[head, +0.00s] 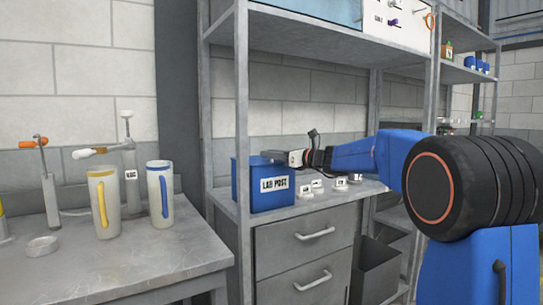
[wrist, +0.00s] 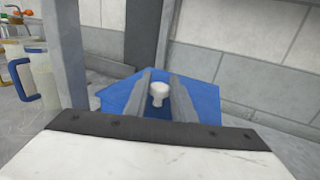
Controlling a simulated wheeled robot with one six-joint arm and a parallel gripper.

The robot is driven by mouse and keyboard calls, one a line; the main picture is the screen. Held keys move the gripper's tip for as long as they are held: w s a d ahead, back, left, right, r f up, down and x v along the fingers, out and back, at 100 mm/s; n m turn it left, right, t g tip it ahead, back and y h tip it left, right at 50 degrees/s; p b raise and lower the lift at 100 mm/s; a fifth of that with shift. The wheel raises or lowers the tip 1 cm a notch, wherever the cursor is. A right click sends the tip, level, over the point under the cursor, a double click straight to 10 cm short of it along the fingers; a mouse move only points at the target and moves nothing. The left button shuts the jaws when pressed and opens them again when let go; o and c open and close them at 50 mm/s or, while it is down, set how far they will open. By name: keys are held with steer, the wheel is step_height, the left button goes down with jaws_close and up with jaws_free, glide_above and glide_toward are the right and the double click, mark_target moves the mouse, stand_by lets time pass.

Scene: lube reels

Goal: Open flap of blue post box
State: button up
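The blue post box (head: 252,190), labelled "LAB POST", stands upright on the shelf's counter in the head view. In the wrist view its blue top (wrist: 197,62) lies ahead of my gripper, with a small white knob (wrist: 158,91) on it. The flap looks shut, though its edges are partly hidden. My gripper (head: 274,155) is at the top of the box, reaching in from the right. In the wrist view its two grey fingers (wrist: 160,86) are apart, one on each side of the knob. I cannot tell whether they touch it.
Several small white items (head: 318,186) stand on the counter right of the box. A grey shelf post (head: 242,130) rises in front of the box. A shelf board is overhead. A table (head: 130,255) with two jugs (head: 104,205) stands to the left.

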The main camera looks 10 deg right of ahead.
jaws_close()
